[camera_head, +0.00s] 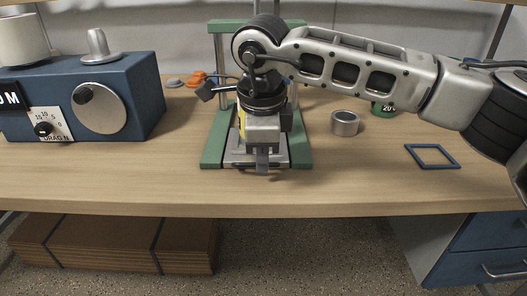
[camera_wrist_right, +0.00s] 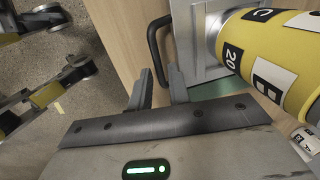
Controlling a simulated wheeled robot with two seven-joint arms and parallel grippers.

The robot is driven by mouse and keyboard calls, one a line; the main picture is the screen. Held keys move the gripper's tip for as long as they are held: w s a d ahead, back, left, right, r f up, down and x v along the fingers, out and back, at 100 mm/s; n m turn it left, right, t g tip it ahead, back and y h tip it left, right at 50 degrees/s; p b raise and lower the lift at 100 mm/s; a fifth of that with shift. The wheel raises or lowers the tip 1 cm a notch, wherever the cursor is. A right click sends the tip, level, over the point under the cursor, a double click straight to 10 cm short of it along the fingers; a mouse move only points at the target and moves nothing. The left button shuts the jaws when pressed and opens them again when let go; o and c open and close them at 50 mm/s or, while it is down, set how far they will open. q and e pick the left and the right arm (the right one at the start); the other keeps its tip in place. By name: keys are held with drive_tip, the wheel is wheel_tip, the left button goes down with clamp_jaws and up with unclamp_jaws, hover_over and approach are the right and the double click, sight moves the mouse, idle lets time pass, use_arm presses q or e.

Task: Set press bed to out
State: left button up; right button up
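The press (camera_head: 212,140) has a green base and frame and stands mid-table. Its grey bed (camera_head: 232,160) lies low at the front, partly hidden by my right arm; the bed also shows in the right wrist view (camera_wrist_right: 187,50). A black U-shaped handle (camera_wrist_right: 153,42) is on the bed's front side. My right gripper (camera_head: 262,160) is in front of the bed, pointing down. In the right wrist view its fingers (camera_wrist_right: 162,82) are apart, with one end of the handle showing between them; contact cannot be told. My left gripper is in neither view.
A yellow cylinder with lettered labels (camera_wrist_right: 262,48) is close beside the right fingers. A blue machine with a dial (camera_head: 140,85) stands at left. The table front is clear.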

drive_tip(key=shift+o, duration=0.6)
drive_tip(key=shift+r, duration=0.1)
drive_tip(key=shift+r, duration=0.25)
wheel_tip(320, 180, up, 15)
drive_tip(key=s+p, duration=0.1)
drive_tip(key=s, duration=0.2)
drive_tip(key=shift+p, duration=0.3)
